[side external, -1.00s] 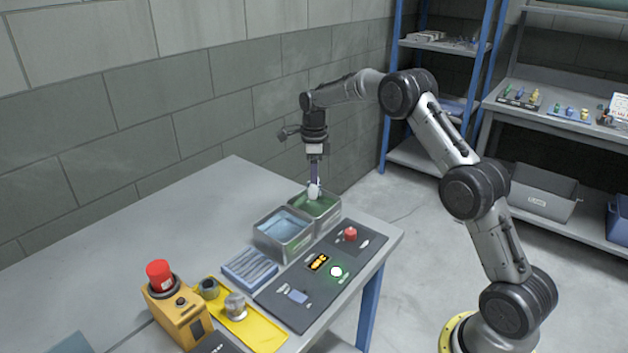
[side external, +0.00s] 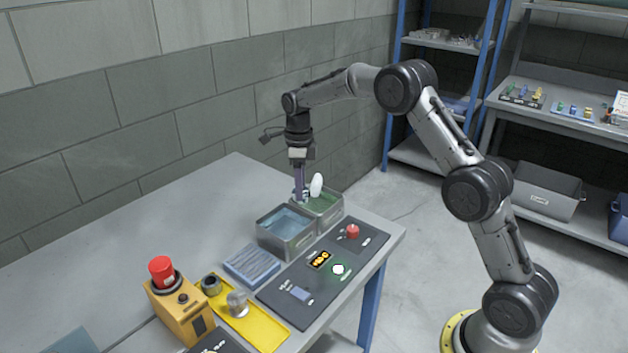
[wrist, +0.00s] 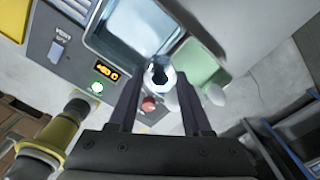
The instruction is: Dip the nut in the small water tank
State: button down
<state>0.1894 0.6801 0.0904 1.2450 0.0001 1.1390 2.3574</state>
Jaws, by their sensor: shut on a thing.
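My gripper (side external: 300,190) points down above the two small tanks and is shut on a pale metal nut with a dark hole. The nut (wrist: 159,76) shows between my fingertips in the wrist view. The tank with blue water (side external: 264,236) stands in front of the tank with green liquid (side external: 341,206), touching or nearly touching it. My gripper is near the border of the two tanks, on the green tank's left side. The blue water also shows in the wrist view (wrist: 130,30). I cannot tell the nut's exact height above the liquid.
A white egg-shaped thing (side external: 316,184) stands at the green tank, close to my fingers. A dark panel (side external: 325,265) with a red button (side external: 352,231) lies right of the tanks. A blue ribbed tray (side external: 252,265) and yellow tray (side external: 245,320) are nearer. The table's left is clear.

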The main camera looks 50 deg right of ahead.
jog(key=a+r+n, duration=0.1)
jog(key=a, duration=0.5)
jog(key=shift+w+d+f, duration=0.1)
jog(key=shift+f, duration=5.1)
jog(key=shift+r, duration=0.3)
dwell(0.9)
notch_tip(320, 180, up, 8)
jog(key=shift+r, duration=0.25)
dwell(0.9)
